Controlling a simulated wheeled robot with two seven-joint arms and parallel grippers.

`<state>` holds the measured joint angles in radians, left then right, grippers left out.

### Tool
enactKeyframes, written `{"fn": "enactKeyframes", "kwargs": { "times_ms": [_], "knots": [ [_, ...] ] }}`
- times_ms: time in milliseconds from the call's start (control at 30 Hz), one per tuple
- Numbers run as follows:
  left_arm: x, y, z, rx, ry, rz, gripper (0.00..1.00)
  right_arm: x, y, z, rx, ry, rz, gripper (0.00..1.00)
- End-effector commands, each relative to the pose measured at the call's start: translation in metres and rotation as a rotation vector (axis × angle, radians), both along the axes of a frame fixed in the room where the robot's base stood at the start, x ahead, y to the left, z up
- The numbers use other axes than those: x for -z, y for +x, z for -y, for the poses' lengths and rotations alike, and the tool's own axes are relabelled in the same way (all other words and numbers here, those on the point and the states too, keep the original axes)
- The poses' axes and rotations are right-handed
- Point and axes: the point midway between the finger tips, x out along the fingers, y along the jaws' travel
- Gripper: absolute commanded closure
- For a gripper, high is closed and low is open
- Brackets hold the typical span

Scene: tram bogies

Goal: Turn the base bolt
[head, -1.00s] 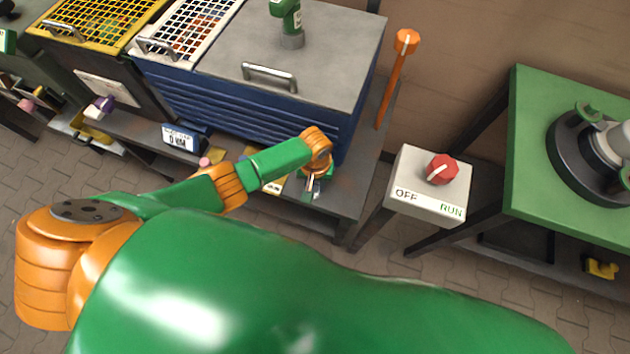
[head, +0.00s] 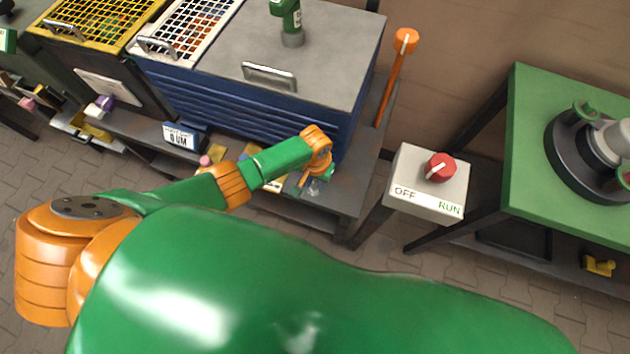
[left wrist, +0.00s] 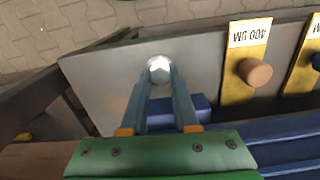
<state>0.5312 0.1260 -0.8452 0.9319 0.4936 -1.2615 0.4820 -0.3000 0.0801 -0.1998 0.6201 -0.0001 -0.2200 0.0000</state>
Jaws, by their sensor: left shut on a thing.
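The base bolt (left wrist: 159,66) has a pale metal head and stands on a grey metal surface in the left wrist view. My left gripper (left wrist: 159,78) has its two blue-grey fingers closed on the sides of the bolt head. The bolt is too small and covered to make out there. My right gripper is not in view.
The blue cabinet (head: 250,105) stands right behind my gripper. An orange-topped lever (head: 396,70) and an OFF/RUN switch box (head: 430,182) stand to the right. Yellow 400 UM plate (left wrist: 245,85) lies near the bolt.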

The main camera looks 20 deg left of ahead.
Motion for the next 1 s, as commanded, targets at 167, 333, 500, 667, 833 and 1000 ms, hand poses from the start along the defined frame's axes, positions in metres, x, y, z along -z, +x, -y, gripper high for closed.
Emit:
{"fn": "enactKeyframes", "kwargs": {
  "times_ms": [167, 333, 500, 667, 833, 1000],
  "knots": [
    [-0.001, 0.001, 0.0, -0.001, 0.0, 0.002, 0.58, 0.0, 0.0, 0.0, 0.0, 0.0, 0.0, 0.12],
    [0.0, 0.0, 0.0, -0.001, 0.0, 0.001, 0.41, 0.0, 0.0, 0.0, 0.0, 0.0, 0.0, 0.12],
    [-0.001, 0.0, 0.0, -0.001, 0.0, 0.001, 0.41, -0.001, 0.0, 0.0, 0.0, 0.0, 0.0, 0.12],
    [-0.033, 0.001, 0.0, 0.001, -0.001, 0.003, 0.41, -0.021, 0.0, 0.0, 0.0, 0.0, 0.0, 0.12],
    [-0.064, 0.001, 0.0, 0.0, -0.001, 0.004, 0.41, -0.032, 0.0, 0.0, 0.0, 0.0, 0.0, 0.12],
    [-0.072, 0.0, 0.0, -0.001, 0.001, 0.001, 0.41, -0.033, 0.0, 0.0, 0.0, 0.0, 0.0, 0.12]
  ]
}}
